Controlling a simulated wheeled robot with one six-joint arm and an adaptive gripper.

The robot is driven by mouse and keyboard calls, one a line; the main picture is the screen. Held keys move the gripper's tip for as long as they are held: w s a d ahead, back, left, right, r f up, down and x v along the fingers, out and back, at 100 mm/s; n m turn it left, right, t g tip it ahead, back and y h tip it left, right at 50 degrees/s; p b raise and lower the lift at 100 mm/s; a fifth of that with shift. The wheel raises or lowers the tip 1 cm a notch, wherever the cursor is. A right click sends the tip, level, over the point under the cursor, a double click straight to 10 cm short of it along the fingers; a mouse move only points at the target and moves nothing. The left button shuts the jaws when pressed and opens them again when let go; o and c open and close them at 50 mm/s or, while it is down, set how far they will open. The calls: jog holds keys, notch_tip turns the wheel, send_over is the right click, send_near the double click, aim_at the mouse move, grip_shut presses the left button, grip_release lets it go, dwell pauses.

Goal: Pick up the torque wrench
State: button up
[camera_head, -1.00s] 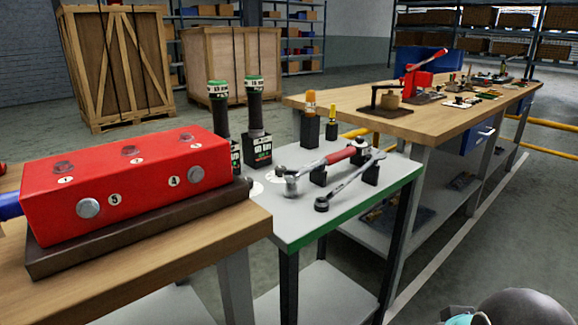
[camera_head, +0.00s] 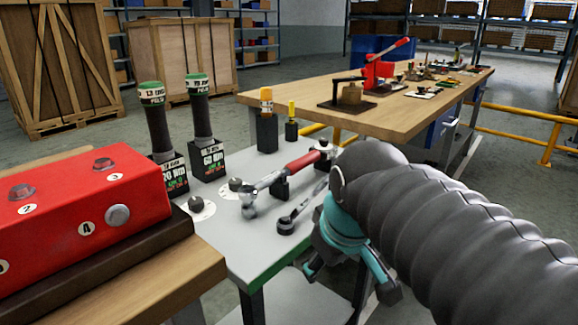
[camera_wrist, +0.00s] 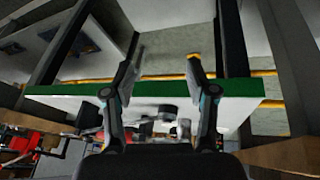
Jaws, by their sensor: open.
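The wrench with a red grip (camera_head: 303,161), which looks like the torque wrench, rests on black holders on the grey bench (camera_head: 225,240). Its shiny head (camera_head: 250,203) points toward the left front. A dark ring-ended wrench (camera_head: 287,225) lies beside it, partly hidden by my arm. My gripper (camera_head: 350,282) is open and empty, right of both wrenches and off the bench's green front edge. In the wrist view, my gripper's spread fingers (camera_wrist: 163,52) cross the green edge (camera_wrist: 165,88). Small grey parts, not clearly identifiable, show between them (camera_wrist: 165,115).
Two green-capped tools (camera_head: 200,105) stand in black labelled blocks behind the wrenches. A red block (camera_head: 75,215) sits on a wooden bench to the left. Orange (camera_head: 266,100) and yellow (camera_head: 291,110) handled tools stand at the back. A long wooden table (camera_head: 290,100) lies behind.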

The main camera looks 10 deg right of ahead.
jog(key=w+r+n+g, duration=0.2)
jog(key=w+r+n, duration=0.8)
jog(key=w+r, duration=0.3)
jog(key=n+g+h, duration=0.1)
jog(key=n+g, duration=0.1)
jog(key=n, duration=0.9)
send_near(292, 163)
notch_tip(292, 163, down, 5)
jog(key=shift+w+d+r+b, duration=0.15)
jog(key=shift+r+b, duration=0.1)
jog(key=shift+b, duration=0.2)
jog(key=shift+w+d+f+b, duration=0.1)
jog(key=shift+f+b, duration=0.1)
jog(key=shift+f, duration=0.75)
jog(key=shift+w+d+f+b, duration=0.1)
jog(key=shift+f+b, duration=0.15)
jog(key=shift+f, duration=0.7)
jog(key=shift+w+d+f+b, duration=0.15)
jog(key=shift+f+b, duration=0.05)
jog(key=shift+f, duration=0.75)
jog(key=shift+r, duration=0.1)
grip_shut()
